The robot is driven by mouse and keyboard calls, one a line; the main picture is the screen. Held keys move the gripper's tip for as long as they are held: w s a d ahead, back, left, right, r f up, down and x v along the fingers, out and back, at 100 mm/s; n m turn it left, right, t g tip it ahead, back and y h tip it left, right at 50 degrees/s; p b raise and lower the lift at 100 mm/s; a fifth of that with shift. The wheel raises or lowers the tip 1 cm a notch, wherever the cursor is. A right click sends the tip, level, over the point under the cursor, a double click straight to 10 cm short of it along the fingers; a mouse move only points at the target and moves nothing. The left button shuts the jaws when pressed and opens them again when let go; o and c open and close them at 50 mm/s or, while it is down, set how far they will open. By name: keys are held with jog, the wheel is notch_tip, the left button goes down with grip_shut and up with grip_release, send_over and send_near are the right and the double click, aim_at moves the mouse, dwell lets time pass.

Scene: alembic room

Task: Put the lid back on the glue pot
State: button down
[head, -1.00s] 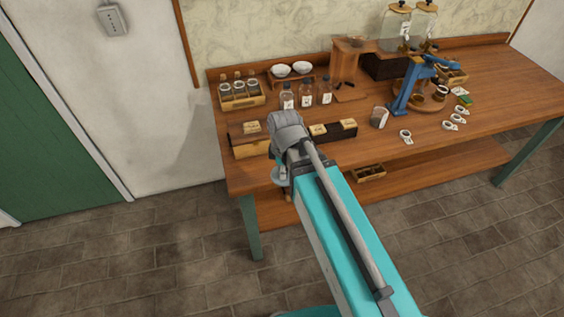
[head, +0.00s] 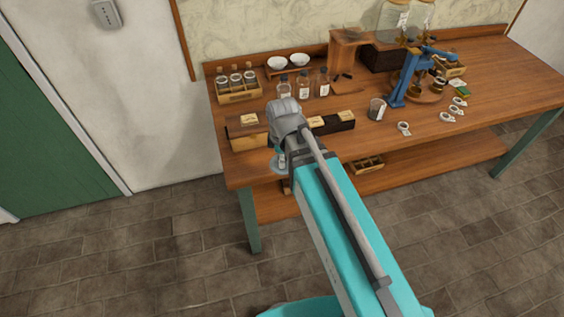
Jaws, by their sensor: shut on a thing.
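My arm reaches over the front left edge of the wooden bench (head: 205,125), and its bent end hides most of my gripper. Part of my gripper (head: 279,163) shows low at the bench's front edge, left of the arm. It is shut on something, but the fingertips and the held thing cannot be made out. I cannot single out the glue pot or its lid with certainty. A small grey cup (head: 377,109) stands on the bench right of my arm. Small brown pots (head: 438,85) stand on a round wooden board by a blue stand (head: 402,85).
Wooden boxes (head: 248,142) sit on both sides of my arm's end. Behind are a bottle rack (head: 239,97), white bowls (head: 277,64) and several small bottles (head: 303,87). Pale tags (head: 403,128) lie at the right. The bench's front right is clear.

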jog(key=w+d+f+b, duration=0.1)
jog(key=w+d, duration=0.1)
jog(key=w, duration=0.7)
jog(key=w+d+f+b, duration=0.1)
jog(key=w+d, duration=0.2)
jog(key=w, duration=0.6)
jog(key=shift+w+f, duration=0.15)
jog(key=shift+f+b, duration=0.2)
jog(key=shift+b, duration=0.1)
jog(key=shift+f+b, duration=3)
jog(key=shift+f, duration=0.2)
jog(key=shift+c, duration=1.6)
grip_release()
